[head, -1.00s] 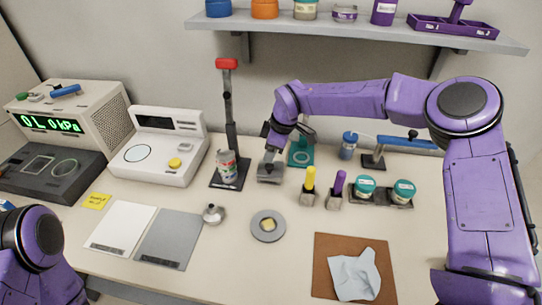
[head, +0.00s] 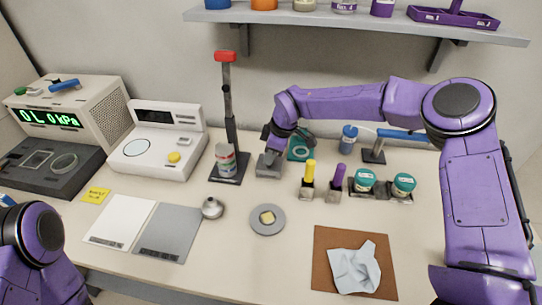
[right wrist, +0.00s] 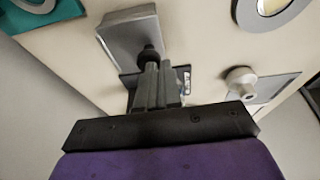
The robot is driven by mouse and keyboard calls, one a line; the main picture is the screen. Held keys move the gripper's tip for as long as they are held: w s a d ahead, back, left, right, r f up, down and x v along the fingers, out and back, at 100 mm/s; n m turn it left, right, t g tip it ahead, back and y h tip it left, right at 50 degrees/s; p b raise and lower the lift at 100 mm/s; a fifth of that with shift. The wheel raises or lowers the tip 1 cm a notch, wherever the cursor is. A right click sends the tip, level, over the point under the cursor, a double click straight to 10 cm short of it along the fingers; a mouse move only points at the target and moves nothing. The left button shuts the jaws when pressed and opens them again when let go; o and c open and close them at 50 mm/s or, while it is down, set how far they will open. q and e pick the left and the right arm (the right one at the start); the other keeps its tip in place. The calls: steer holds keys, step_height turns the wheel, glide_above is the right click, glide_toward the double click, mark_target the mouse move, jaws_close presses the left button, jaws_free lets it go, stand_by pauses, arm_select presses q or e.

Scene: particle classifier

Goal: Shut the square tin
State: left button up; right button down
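The square tin (head: 269,166) is a small grey metal box on the bench, right of the black stand. In the right wrist view its flat grey top (right wrist: 130,42) shows beside a small dark knob (right wrist: 149,52). My right gripper (head: 271,152) points down at the tin from above and hides part of it. In the right wrist view its fingers (right wrist: 156,72) are close together, with their tips at the knob; I cannot tell whether they touch it. Whether the lid is fully seated is also unclear. My left gripper is out of view; only its arm shows at lower left.
A black stand (head: 229,120) with a can (head: 226,160) is close on the left. A teal holder (head: 299,147) stands behind right. Yellow (head: 309,175) and purple (head: 339,178) handled pieces and teal-lidded jars (head: 364,180) stand to the right. A round dish (head: 267,219) lies in front.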

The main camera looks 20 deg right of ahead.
steer(key=shift+s+f, duration=0.25)
steer(key=shift+f, duration=0.15)
step_height(320, 180, up, 5)
steer(key=p, duration=0.3)
step_height(320, 180, up, 9)
steer(key=b, duration=0.4)
glide_above(269, 171)
steer(key=s+d, duration=0.2)
steer(key=d, duration=0.1)
steer(key=shift+a+r, duration=0.15)
steer(key=shift+a, duration=0.05)
